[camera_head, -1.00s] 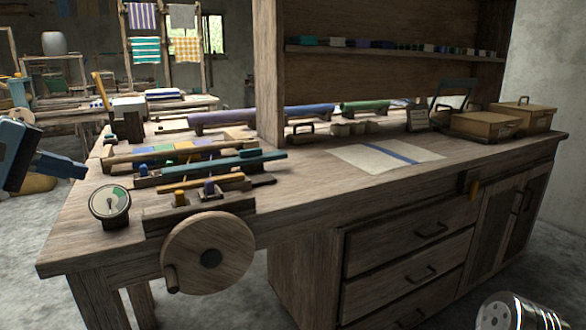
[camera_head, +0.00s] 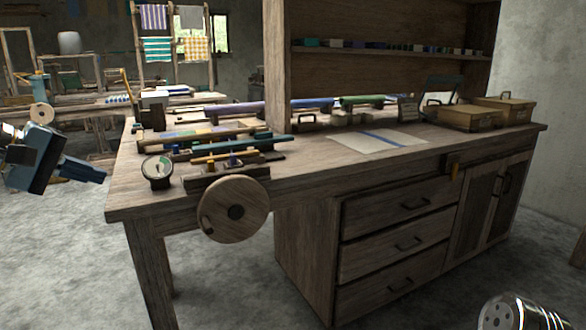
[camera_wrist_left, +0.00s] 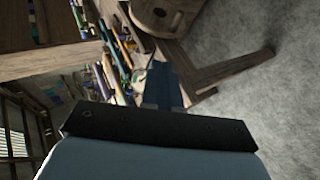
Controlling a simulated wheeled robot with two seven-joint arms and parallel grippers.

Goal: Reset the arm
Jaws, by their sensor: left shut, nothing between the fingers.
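My left gripper (camera_head: 92,173) hangs over the floor at the left of the head view, left of the workbench (camera_head: 312,182). Its blue fingers are shut and hold nothing. It is apart from the bench and the round dial gauge (camera_head: 158,172) on the bench's near left corner. In the left wrist view, the shut fingers (camera_wrist_left: 163,92) show in front of the bench, which appears turned on its side.
A wooden handwheel (camera_head: 234,209) with a peg sticks out from the bench front. Rods and rollers (camera_head: 225,143) lie behind it. Clear floor (camera_head: 60,265) lies below my left gripper.

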